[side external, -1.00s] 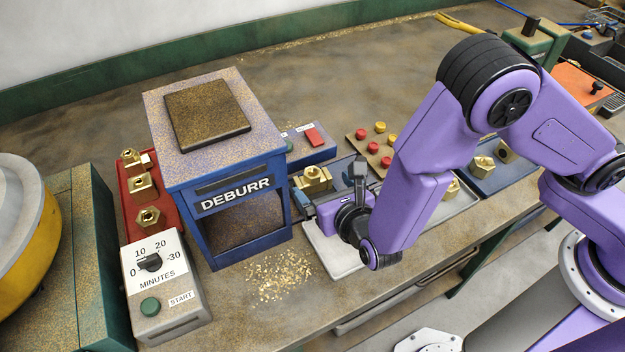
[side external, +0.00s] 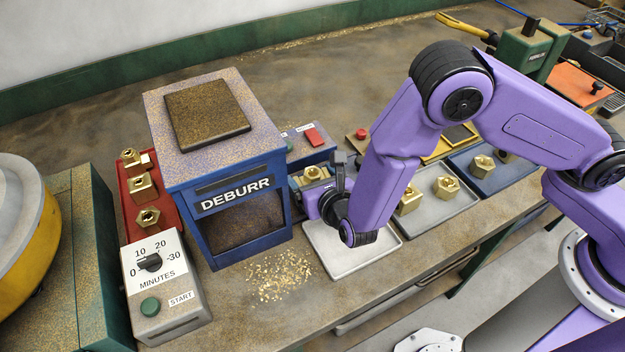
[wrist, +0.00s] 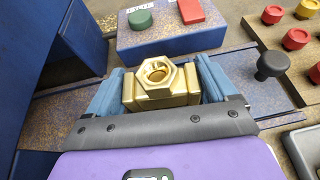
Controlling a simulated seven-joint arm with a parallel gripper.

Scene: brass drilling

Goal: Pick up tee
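The brass tee (wrist: 160,82), with a hex end and an open bore facing up, sits between the two blue fingers of my gripper (wrist: 162,88) in the wrist view. The fingers flank its left and right sides very closely; whether they press on it is not clear. In the side view the tee (side external: 314,173) is partly hidden behind my gripper (side external: 325,192), just right of the blue DEBURR box (side external: 238,205). What it rests on is mostly hidden.
A control box with a green and a red button (wrist: 190,11) stands just beyond the tee. An empty pale tray (side external: 345,262) lies in front. Other brass fittings sit on the red rack (side external: 166,188), grey tray (side external: 432,212) and blue tray (side external: 500,180).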

